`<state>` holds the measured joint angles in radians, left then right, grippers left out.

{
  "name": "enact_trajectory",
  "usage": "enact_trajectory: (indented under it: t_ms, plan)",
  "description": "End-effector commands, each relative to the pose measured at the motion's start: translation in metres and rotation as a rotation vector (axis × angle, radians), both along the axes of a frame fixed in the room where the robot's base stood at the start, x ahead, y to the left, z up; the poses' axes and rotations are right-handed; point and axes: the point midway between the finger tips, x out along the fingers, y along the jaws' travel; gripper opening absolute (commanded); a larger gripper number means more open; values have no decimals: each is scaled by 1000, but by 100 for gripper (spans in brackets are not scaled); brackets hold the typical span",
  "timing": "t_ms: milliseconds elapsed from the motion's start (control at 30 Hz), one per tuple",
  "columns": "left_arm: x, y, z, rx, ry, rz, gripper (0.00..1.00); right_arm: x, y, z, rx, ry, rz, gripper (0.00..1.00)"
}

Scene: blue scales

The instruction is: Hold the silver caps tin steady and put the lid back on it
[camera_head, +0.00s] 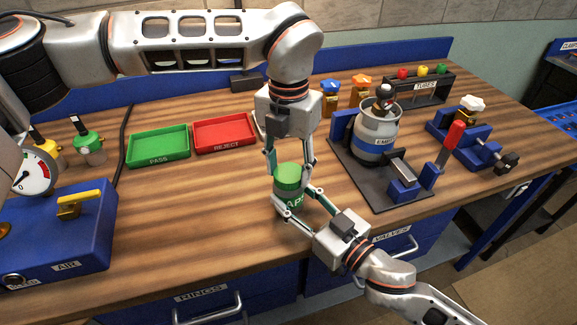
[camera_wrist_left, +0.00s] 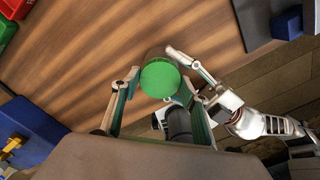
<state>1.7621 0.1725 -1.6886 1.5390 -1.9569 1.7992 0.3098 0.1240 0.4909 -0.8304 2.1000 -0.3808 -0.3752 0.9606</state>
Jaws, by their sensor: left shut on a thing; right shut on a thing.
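The caps tin (camera_head: 291,206) stands near the front edge of the wooden bench, with part of a green label reading "APS" showing. Its green lid (camera_head: 288,175) is directly above the tin body, and the lid's round top faces up in the left wrist view (camera_wrist_left: 160,79). My left gripper (camera_head: 290,173) comes down from above and is shut on the lid. My right gripper (camera_head: 294,200) reaches in from the lower right and is shut around the tin body. The fingers hide much of the tin, and I cannot tell whether the lid is fully seated.
A green PASS tray (camera_head: 158,158) and a red REJECT tray (camera_head: 224,146) lie at the left. A grey gas cylinder (camera_head: 378,135) stands on a dark fixture (camera_head: 395,206) at the right. A blue AIR box (camera_head: 60,238) is at the front left.

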Motion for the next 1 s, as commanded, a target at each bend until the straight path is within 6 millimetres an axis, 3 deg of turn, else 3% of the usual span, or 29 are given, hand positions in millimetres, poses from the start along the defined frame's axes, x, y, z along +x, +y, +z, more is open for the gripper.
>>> enact_trajectory:
  t_ms: [33, 100, 533, 667, 1000]
  plan:
    - [0, 0, 0, 1, 0, 1, 49, 0, 0, 0, 0, 0, 0, 0]
    - [0, 0, 0, 1, 0, 1, 64, 0, 0, 0, 0, 0, 0, 0]
    - [1, 0, 6, 0, -2, 1, 64, 0, 0, 0, 0, 0, 0, 0]
    - [1, 0, 25, -1, -5, 2, 64, 0, 0, 0, 0, 0, 0, 0]
    - [1, 0, 92, 0, -4, 2, 64, 0, 0, 0, 0, 0, 0, 0]
